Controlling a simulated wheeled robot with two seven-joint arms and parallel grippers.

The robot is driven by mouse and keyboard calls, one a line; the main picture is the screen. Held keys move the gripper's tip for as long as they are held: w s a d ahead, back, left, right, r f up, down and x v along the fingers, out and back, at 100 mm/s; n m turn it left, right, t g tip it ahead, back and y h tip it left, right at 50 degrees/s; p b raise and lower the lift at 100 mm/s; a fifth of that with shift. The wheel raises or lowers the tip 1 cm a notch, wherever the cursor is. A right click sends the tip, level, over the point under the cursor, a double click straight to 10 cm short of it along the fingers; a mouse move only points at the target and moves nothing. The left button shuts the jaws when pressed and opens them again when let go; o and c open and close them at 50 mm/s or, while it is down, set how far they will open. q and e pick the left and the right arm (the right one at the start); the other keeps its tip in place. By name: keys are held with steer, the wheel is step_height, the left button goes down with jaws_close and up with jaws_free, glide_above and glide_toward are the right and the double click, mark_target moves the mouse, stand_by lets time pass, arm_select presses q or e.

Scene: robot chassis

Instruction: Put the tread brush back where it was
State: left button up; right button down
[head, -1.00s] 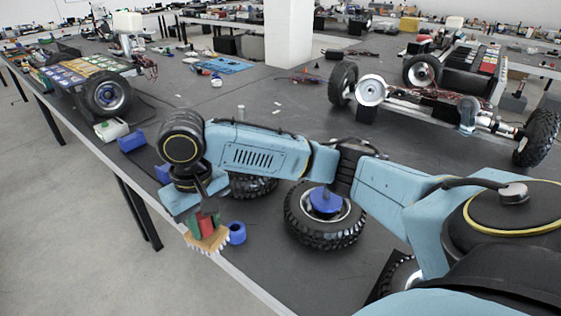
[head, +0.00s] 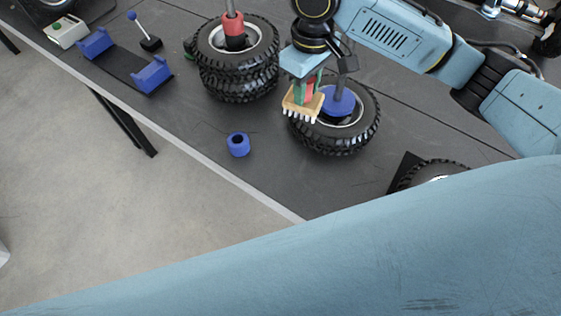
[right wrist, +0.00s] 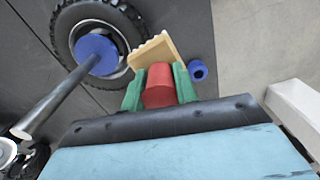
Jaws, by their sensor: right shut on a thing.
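The tread brush has a wooden block (head: 302,105) with pale bristles pointing down and a red grip (right wrist: 159,86). My right gripper (head: 309,87) has green fingers and is shut on the red grip. It holds the brush in front of the left side of the tyre (head: 362,125) with a blue hub piece (head: 338,101); I cannot tell whether the bristles touch the tyre. In the right wrist view the brush's wooden block (right wrist: 155,52) shows beyond the fingers, beside the tyre (right wrist: 66,22). My left gripper is not in view.
Stacked tyres (head: 240,88) with a red-collared post (head: 233,25) stand to the left. A blue ring (head: 238,145) lies near the table edge. A black base with two blue notched blocks (head: 152,75) is at far left, near a green-button box (head: 65,31). Bare table lies around the ring.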

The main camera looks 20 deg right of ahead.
mark_target(290, 104)
steer(key=n, duration=0.2)
steer(key=a+f+n, duration=0.1)
steer(key=n, duration=0.1)
steer(key=f+n, duration=0.1)
steer(key=n, duration=0.2)
steer(key=shift+s+a, duration=0.1)
steer(key=shift+a, duration=0.15)
steer(key=n, duration=0.3)
steer(key=a+f+n, duration=0.1)
steer(key=shift+n, duration=0.3)
steer(key=n, duration=0.2)
steer(key=a+f+n, duration=0.1)
steer(key=n, duration=0.1)
steer(key=shift+s+f+n+p, duration=0.1)
steer(key=shift+s+n+p, duration=0.05)
steer(key=shift+n+p, duration=0.2)
steer(key=a+f+n, duration=0.1)
steer(key=f+n, duration=0.3)
steer(key=n, duration=0.1)
steer(key=a+f+n, duration=0.1)
steer(key=f+n, duration=0.4)
steer(key=n, duration=0.1)
steer(key=s+a+f+n, duration=0.1)
steer(key=f+n, duration=0.4)
steer(key=n, duration=0.1)
steer(key=shift+a+f+n, duration=0.15)
steer(key=shift+a+n, duration=0.1)
steer(key=shift+a, duration=0.05)
